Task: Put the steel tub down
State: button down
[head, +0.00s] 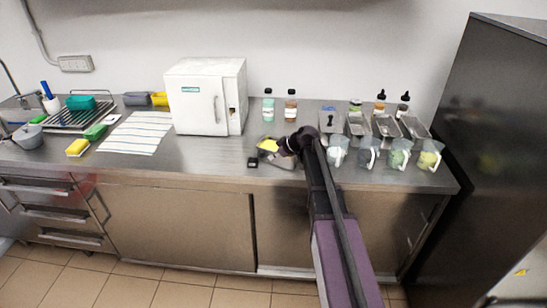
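My gripper (287,147) is over the steel counter, right of the white box freezer and left of the row of steel tubs. It is small and dark here, and my arm partly covers it, so I cannot tell whether its fingers are open or shut. A yellow patch (269,146) with a greyish edge shows just left of the gripper. I cannot tell whether it is part of a tub, nor whether the gripper touches it. Several steel tubs (387,126) stand at the back right of the counter.
Several clear jugs (399,152) stand along the front right edge. The white freezer (208,97) stands against the wall. A small black object (252,162) lies near the front edge. A striped cloth (137,132) lies left. Bottles (291,106) stand behind. A tall dark cabinet (480,150) bounds the right.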

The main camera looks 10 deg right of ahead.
aim_at(294, 158)
jog(key=shift+f, duration=0.15)
jog(key=c, duration=0.8)
grip_release()
jog(key=shift+r, duration=0.2)
jog(key=shift+p+v, duration=0.65)
jog(key=shift+v, duration=0.2)
jog(key=p+v, duration=0.6)
jog(key=v, duration=0.2)
jog(key=shift+s+d+r, duration=0.1)
jog(key=shift+r, duration=0.1)
jog(key=shift+p+v, duration=0.6)
jog(key=shift+v, duration=0.35)
jog(key=shift+f, duration=0.1)
